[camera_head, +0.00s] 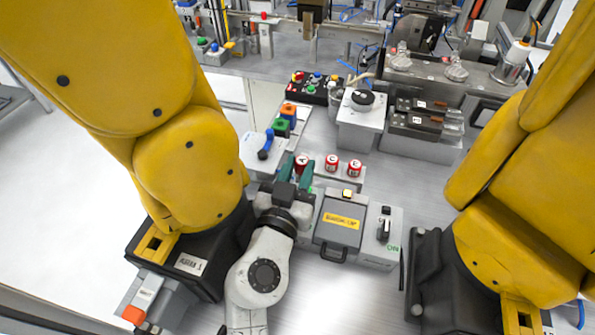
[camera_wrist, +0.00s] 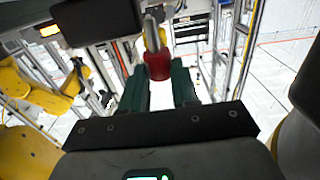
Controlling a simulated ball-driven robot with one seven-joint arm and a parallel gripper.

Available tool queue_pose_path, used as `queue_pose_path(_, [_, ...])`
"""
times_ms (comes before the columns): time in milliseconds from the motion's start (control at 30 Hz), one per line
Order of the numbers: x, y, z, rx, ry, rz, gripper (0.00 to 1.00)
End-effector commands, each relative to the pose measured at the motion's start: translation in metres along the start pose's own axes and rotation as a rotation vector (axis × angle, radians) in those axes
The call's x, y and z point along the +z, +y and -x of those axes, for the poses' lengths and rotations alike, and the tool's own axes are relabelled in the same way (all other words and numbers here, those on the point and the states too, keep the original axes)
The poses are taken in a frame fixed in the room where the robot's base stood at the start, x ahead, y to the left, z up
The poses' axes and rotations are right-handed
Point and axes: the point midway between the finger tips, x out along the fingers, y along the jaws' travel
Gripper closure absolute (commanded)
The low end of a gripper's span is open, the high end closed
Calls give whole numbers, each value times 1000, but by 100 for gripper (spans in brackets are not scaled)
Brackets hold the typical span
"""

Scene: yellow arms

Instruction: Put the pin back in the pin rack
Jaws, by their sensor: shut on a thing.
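My gripper (camera_head: 297,170) has two green fingers and is shut on a red pin (camera_head: 301,159) with a white, lettered top. In the wrist view, the red pin (camera_wrist: 158,66) sits between the fingertips (camera_wrist: 159,76), and a grey metal part sticks out beyond it. The pin rack (camera_head: 344,178) is the pale grey block just right of my gripper in the head view. Two like red pins, the middle one (camera_head: 332,162) and the right one (camera_head: 354,167), stand upright in it. The rack's left end is hidden by my gripper, so I cannot tell whether the held pin touches it.
A grey box with a yellow label (camera_head: 341,221) and a black handle lies in front of the rack. A switch box (camera_head: 384,232) adjoins it on the right. Green and orange blocks (camera_head: 284,120) stand behind my gripper. Large yellow arms (camera_head: 185,165) flank both sides.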

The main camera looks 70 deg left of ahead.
Motion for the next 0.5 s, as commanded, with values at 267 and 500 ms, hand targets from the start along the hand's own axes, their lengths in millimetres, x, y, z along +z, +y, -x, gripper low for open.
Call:
queue_pose_path(267, [1,0,-8,-1,0,-2,100])
queue_pose_path(500, [1,0,-14,-1,1,0,100])
